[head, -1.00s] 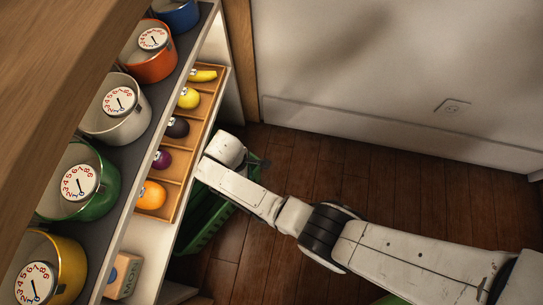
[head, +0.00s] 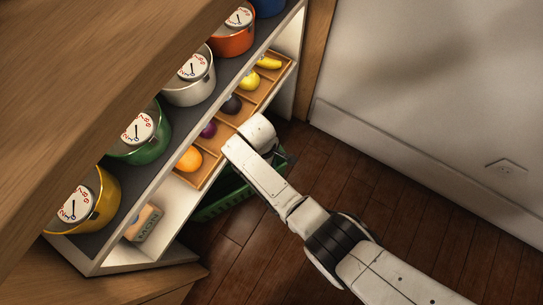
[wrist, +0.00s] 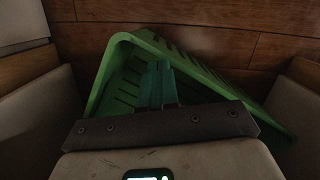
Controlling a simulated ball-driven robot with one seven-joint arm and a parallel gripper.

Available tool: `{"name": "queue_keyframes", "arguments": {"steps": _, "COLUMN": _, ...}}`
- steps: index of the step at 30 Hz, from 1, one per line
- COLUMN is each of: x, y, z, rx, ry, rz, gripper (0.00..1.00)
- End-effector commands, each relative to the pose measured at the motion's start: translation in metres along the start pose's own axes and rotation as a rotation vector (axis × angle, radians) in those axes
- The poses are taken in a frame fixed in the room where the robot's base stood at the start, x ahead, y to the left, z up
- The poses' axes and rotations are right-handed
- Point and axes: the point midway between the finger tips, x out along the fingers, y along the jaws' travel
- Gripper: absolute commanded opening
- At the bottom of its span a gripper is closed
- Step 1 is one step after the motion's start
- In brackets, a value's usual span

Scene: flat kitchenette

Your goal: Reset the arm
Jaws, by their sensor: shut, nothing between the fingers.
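My arm reaches from the lower right of the head view toward the shelf. My gripper shows in the wrist view (wrist: 158,84); its fingers are together and nothing is held. In the wrist view it points down over a green crate (wrist: 100,78). The crate also shows in the head view (head: 222,204), on the floor beside the low shelf and partly hidden by my arm. In the head view my wrist hides most of the gripper.
A wooden tray (head: 212,172) on the shelf holds an orange (head: 189,160) and other produce in compartments. Above it stand several pots, including a green pot (head: 152,146). A wooden box (head: 143,222) sits on the lower shelf. Wooden floor (head: 330,170) is clear toward the wall.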

Motion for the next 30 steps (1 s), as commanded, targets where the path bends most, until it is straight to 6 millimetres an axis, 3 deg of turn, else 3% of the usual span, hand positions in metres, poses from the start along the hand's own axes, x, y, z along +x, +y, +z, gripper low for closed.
{"name": "queue_keyframes", "arguments": {"steps": 1, "x": -0.016, "y": 0.001, "z": 0.0, "rx": 0.0, "ry": 0.003, "rz": 0.002, "gripper": 0.0}}
{"name": "queue_keyframes", "arguments": {"steps": 3, "x": -0.031, "y": 0.001, "z": 0.0, "rx": -0.001, "ry": 0.003, "rz": 0.003, "gripper": 0.0}}
{"name": "queue_keyframes", "arguments": {"steps": 12, "x": -0.077, "y": 0.0, "z": -0.002, "rx": -0.002, "ry": 0.003, "rz": 0.002, "gripper": 0.0}}
{"name": "queue_keyframes", "arguments": {"steps": 26, "x": -0.085, "y": -0.001, "z": -0.002, "rx": 0.001, "ry": 0.003, "rz": 0.001, "gripper": 0.0}}
{"name": "queue_keyframes", "arguments": {"steps": 30, "x": -0.079, "y": -0.004, "z": 0.021, "rx": 0.083, "ry": 0.029, "rz": -0.016, "gripper": 0.0}}
